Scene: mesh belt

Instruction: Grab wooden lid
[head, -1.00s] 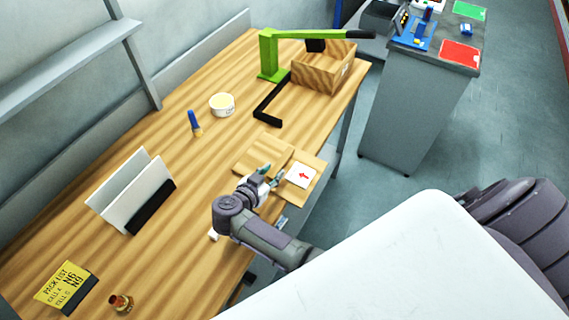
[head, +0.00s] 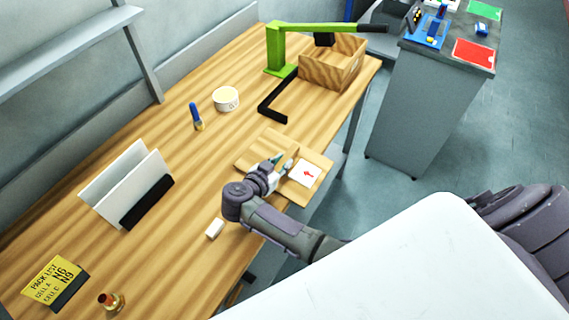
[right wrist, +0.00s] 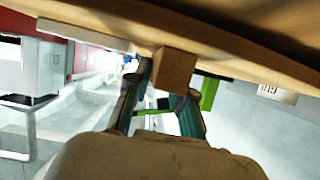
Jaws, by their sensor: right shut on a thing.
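The wooden lid (head: 318,165) is a flat light-wood panel at the table's front edge, with a white card with a red arrow (head: 305,174) on it. My right gripper (head: 282,161) is at the lid, left of the card. In the right wrist view, its fingers (right wrist: 167,88) are shut on a square wooden knob (right wrist: 175,68) against the lid's board (right wrist: 225,35). The gripper hides the knob in the head view. My left gripper is out of view.
A black angled bar (head: 271,108), green stand (head: 278,50) and open wooden box (head: 330,72) lie beyond. A white tub (head: 226,99), blue-handled tool (head: 197,116) and white holder (head: 125,185) stand left. A small white block (head: 214,228) lies near my right arm.

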